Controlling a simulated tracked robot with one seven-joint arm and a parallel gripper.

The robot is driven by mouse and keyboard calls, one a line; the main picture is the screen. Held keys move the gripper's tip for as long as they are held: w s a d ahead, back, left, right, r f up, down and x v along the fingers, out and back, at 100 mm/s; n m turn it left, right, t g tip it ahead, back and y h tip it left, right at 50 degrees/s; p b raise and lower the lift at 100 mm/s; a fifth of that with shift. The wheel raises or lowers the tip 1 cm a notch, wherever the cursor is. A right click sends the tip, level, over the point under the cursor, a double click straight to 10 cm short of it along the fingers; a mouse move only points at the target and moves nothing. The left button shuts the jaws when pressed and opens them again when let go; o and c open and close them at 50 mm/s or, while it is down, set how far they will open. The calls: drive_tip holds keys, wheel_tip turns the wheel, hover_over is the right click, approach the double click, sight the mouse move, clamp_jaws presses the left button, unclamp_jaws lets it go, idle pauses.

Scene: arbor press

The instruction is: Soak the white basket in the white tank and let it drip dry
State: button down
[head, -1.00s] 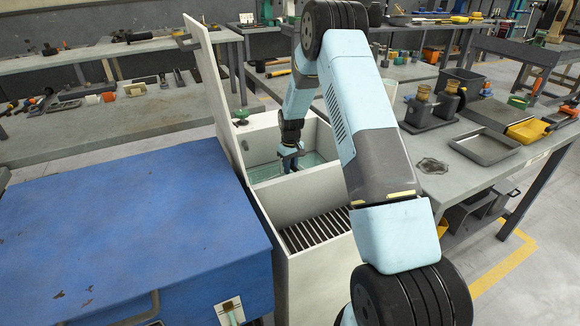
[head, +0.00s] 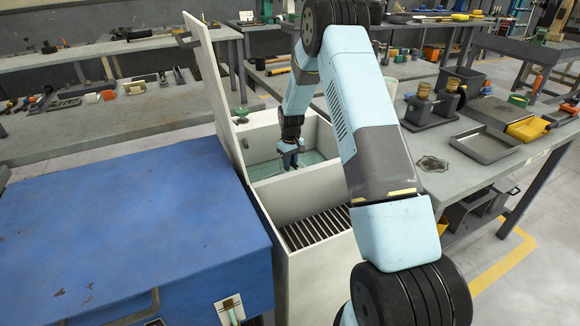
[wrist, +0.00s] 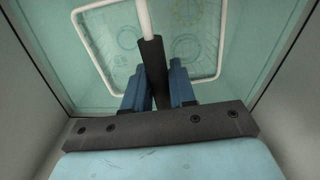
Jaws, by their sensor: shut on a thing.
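The white tank (head: 311,205) stands open in the middle of the head view, with pale green liquid (head: 264,170) in its rear compartment. My gripper (head: 289,160) points down inside that compartment. In the wrist view its blue fingers (wrist: 157,88) are shut on the dark grip (wrist: 153,62) of the basket's handle. The white basket (wrist: 218,42) shows there as a white rim below the fingers, within the tank walls. Its depth in the liquid is hard to tell. In the head view I cannot make out the basket.
A slatted drain rack (head: 315,228) fills the tank's front compartment. The tank's raised lid (head: 213,88) stands on the left. A large blue cabinet (head: 130,225) is close on the left. A workbench (head: 450,185) with trays and holders is on the right.

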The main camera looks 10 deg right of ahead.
drive_tip(key=shift+r, duration=5.6)
idle(1.4)
